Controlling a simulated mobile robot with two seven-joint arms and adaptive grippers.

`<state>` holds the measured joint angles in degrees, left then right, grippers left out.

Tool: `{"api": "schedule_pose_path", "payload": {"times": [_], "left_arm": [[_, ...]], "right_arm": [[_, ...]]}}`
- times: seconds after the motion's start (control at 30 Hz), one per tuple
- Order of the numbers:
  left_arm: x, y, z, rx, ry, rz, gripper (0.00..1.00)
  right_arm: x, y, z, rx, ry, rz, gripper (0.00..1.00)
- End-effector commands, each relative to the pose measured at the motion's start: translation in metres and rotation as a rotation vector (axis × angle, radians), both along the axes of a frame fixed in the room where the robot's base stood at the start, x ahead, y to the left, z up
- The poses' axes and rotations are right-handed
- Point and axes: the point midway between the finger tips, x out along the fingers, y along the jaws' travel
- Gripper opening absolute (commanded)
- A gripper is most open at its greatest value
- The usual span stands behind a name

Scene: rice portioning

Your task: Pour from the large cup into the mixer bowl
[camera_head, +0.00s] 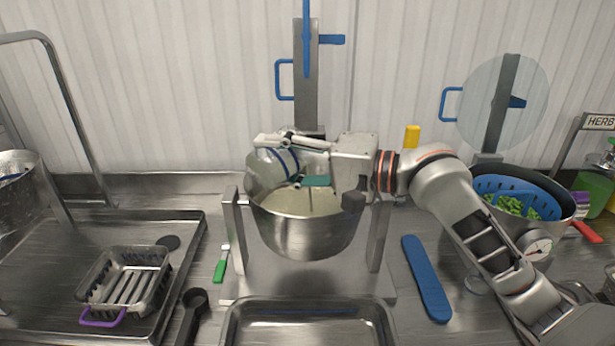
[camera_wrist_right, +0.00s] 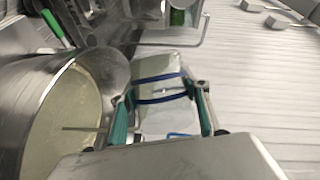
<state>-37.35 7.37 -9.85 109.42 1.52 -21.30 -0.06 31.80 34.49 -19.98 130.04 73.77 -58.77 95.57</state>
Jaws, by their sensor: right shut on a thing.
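The steel mixer bowl (camera_head: 307,240) sits in a metal stand at the centre, with a pale content inside; it fills the left of the right wrist view (camera_wrist_right: 104,70). My right gripper (camera_head: 283,162) is shut on the large cup (camera_head: 262,170), a clear cup with blue bands. The cup is held tilted above the back left of the bowl's opening. In the right wrist view the cup (camera_wrist_right: 160,78) lies between the green-padded fingers of the gripper (camera_wrist_right: 165,92). I cannot tell whether anything is flowing from it. My left gripper is not in view.
A steel tray (camera_head: 310,310) lies in front of the bowl. A blue strip (camera_head: 427,280) lies to its right. A wire basket (camera_head: 125,285) stands on the left tray. A pot (camera_head: 540,232) with a blue colander and greens stands at right.

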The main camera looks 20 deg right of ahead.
Motion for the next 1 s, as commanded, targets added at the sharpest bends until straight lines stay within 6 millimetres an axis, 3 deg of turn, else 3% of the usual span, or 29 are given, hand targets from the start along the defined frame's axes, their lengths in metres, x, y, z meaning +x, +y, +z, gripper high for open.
{"api": "schedule_pose_path", "payload": {"times": [1.0], "left_arm": [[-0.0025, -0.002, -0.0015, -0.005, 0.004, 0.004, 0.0]], "right_arm": [[0.0045, -0.0082, 0.0033, 0.098, 0.055, 0.0, 0.19]]}}
